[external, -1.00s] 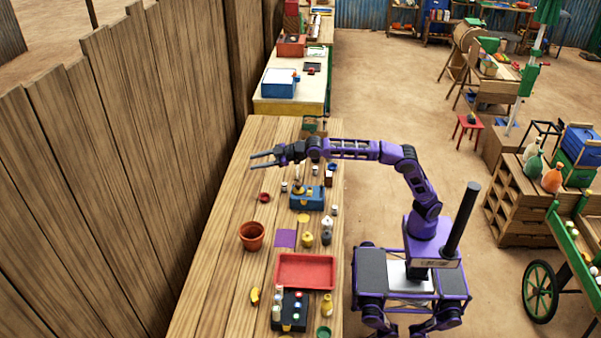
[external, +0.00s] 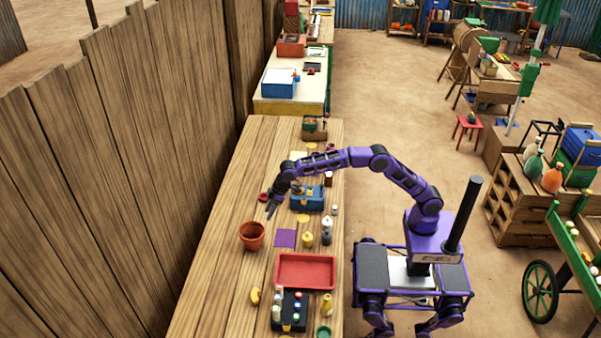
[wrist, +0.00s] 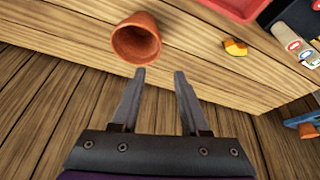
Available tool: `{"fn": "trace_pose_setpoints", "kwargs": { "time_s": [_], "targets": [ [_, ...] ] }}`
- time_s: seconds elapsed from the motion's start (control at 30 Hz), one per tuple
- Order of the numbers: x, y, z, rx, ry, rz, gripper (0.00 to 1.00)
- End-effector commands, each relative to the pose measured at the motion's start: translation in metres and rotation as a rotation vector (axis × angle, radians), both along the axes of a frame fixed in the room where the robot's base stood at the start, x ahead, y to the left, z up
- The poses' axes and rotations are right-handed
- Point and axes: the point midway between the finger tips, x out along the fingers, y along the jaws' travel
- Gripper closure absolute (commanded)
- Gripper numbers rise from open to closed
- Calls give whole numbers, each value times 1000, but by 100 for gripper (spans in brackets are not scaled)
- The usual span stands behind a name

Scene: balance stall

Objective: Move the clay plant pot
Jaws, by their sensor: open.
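The clay plant pot (external: 251,237) is reddish-brown, upright and open-topped. It stands on the wooden table toward its left side, left of a purple square. My gripper (external: 271,212) is above the table, a little beyond the pot and slightly to its right, pointing down. In the wrist view the pot (wrist: 137,40) lies just ahead of the fingertips, in line with the left finger. My gripper (wrist: 160,72) is open, with nothing between its two fingers and a gap to the pot.
The purple square (external: 285,238) and a red tray (external: 305,257) lie right of the pot. A blue box (external: 307,203), small bottles (external: 307,240) and a yellow item (external: 254,296) are also on the table. Bare wood surrounds the pot. A plank fence (external: 130,150) stands to the left.

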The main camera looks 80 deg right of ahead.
Motion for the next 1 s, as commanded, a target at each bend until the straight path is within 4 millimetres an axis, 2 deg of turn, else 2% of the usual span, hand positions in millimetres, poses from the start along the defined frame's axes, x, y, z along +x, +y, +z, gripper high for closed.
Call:
{"fn": "trace_pose_setpoints", "kwargs": {
  "time_s": [0.17,0.37,1.0],
  "targets": [
    [1,0,-2,-1,-1,1,55],
    [9,2,-23,-1,0,1,55],
    [56,12,-137,-1,-1,2,55]
  ]
}}
